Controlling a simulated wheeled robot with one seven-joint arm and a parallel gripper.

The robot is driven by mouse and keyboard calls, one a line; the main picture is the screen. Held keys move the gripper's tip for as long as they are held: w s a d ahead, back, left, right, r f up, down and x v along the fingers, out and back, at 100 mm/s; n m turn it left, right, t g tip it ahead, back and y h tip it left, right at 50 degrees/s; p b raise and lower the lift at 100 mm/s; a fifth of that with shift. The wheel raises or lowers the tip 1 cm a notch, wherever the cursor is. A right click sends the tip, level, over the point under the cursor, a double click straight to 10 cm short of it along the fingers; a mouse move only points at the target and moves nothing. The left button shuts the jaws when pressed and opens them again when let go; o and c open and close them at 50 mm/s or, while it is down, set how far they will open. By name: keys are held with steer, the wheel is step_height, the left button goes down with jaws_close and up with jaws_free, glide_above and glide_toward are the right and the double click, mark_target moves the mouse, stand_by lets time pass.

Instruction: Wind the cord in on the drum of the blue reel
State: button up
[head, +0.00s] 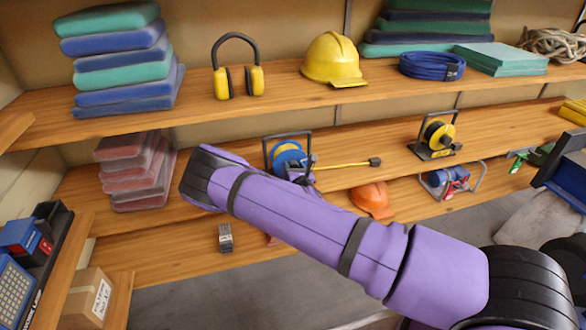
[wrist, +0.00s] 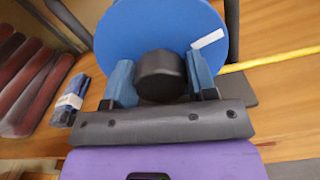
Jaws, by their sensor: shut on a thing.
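The blue reel (head: 287,153) stands on the middle shelf, its dark frame rising behind my arm. In the wrist view its blue disc (wrist: 150,28) fills the top middle, with a white mark at its right. A yellow cord (head: 342,165) runs out to the right along the shelf and ends in a black plug (head: 375,162). My gripper (wrist: 161,78) is shut on a round black knob (wrist: 160,75) in front of the disc, one finger on each side. In the head view my arm hides the reel's lower part and most of my gripper.
A yellow-and-black reel (head: 437,136) stands further right on the same shelf. An orange helmet (head: 372,199) and another reel (head: 452,181) sit on the shelf below. Folded reddish cloths (head: 135,170) are stacked at the left. The upper shelf (head: 285,88) overhangs the blue reel.

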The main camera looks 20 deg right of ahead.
steer(key=m, duration=0.6)
steer(key=shift+d+f+m, duration=0.1)
steer(key=shift+d+m, duration=0.05)
steer(key=shift+m, duration=0.15)
steer(key=m, duration=0.6)
steer(key=shift+d+f, duration=0.1)
steer(key=m, duration=0.4)
steer(key=shift+f, duration=0.1)
steer(key=m, duration=0.3)
steer(key=shift+f+m, duration=0.1)
steer(key=shift+m, duration=0.2)
steer(key=m, duration=0.6)
steer(key=shift+f, duration=0.15)
steer(key=shift+s, duration=0.1)
steer(key=o, duration=0.9)
